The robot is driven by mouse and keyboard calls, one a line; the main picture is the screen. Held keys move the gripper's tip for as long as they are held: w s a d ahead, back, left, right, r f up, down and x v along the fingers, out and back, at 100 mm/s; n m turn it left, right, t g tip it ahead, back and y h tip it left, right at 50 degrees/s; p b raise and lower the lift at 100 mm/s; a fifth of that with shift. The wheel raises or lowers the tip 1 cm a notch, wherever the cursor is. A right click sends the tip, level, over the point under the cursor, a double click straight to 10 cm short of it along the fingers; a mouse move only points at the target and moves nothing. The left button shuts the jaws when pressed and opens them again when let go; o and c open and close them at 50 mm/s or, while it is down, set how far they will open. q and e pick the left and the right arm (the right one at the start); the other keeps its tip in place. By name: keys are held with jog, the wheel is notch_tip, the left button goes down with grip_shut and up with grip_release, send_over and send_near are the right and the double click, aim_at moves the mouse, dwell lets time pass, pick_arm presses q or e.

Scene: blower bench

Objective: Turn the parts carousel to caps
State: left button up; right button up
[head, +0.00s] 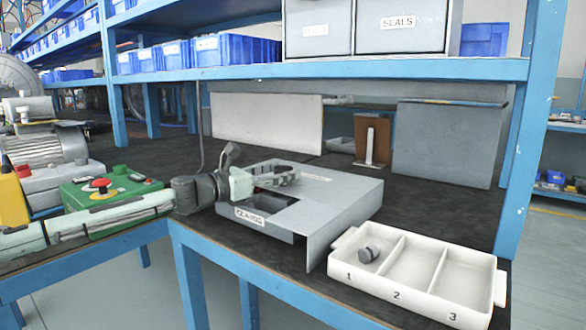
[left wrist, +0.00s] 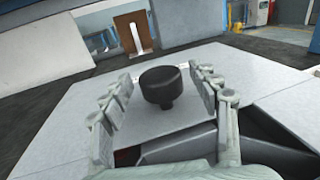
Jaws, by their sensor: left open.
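The parts carousel (head: 340,200) is a grey box on the bench with a flat pale cover. An opening at its front left shows a dark compartment, and the label (head: 250,217) in front of it appears to read GLANDS. A black round knob (left wrist: 160,86) stands on top of the cover. My left gripper (left wrist: 162,92) is open, with one finger on each side of the knob and visible gaps between. In the head view my left gripper (head: 284,174) is over the carousel's top, partly hiding the knob. My right gripper is not in view.
A white tray (head: 392,308) with compartments 1, 2 and 3 stands right of the carousel, with a small grey part (head: 368,254) in compartment 1. A green control box (head: 108,193) and a motor (head: 40,145) are at left. A blue shelf (head: 400,69) hangs above.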

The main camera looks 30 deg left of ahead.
pick_arm(q)
jog(key=shift+w+d, duration=0.1)
jog(key=shift+w, duration=0.3)
jog(key=shift+s, duration=0.1)
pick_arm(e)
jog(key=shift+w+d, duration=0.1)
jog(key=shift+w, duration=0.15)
pick_arm(q)
jog(key=shift+c, duration=0.5)
grip_shut()
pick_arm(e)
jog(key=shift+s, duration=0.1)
